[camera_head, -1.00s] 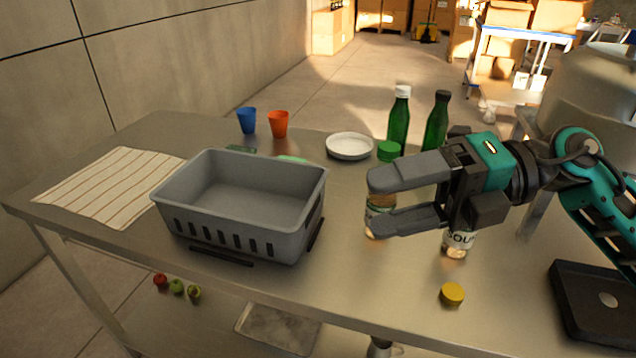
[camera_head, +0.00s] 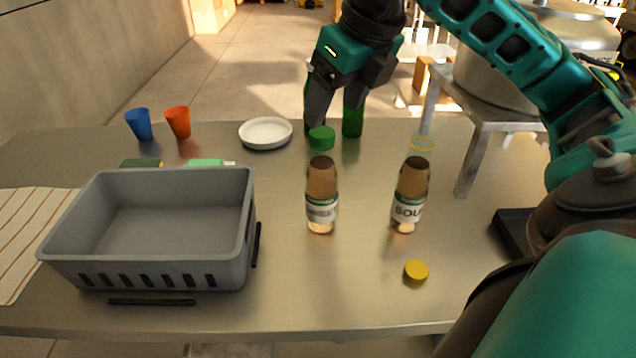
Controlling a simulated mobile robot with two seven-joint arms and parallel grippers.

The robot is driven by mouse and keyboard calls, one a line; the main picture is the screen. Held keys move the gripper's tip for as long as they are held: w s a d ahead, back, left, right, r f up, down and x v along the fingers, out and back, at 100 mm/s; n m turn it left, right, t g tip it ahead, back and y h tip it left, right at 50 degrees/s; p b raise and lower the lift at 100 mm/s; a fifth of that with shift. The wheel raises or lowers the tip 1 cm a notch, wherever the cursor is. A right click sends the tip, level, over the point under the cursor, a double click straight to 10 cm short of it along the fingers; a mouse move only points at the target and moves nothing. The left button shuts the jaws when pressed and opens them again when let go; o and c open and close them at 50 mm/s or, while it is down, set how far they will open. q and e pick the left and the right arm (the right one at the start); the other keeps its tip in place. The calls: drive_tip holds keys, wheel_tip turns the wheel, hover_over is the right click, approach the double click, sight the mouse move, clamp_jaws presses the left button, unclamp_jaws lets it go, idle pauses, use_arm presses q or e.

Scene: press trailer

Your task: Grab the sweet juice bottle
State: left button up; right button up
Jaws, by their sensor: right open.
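The sweet juice bottle (camera_head: 321,205) stands upright on the metal table, with brownish contents and a label on which "WEET" can be read. To its right stands a similar bottle (camera_head: 410,200) whose label begins "SOU". My right gripper (camera_head: 319,108) is open and points down, beyond and above the sweet bottle in the picture and apart from it. My left gripper is not in view.
A grey crate (camera_head: 247,215) stands at left. A green round cap (camera_head: 321,138) shows just below my gripper. A yellow cap (camera_head: 416,270) lies in front.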

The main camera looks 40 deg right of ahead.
sight(323, 132)
drive_tip(key=x, duration=0.7)
drive_tip(key=shift+s+a+f+b, duration=0.1)
drive_tip(key=shift+a+f+b, duration=0.1)
drive_tip(key=shift+b, duration=0.1)
drive_tip(key=shift+c, duration=0.4)
clamp_jaws()
drive_tip(key=shift+r, duration=0.1)
idle(0.6)
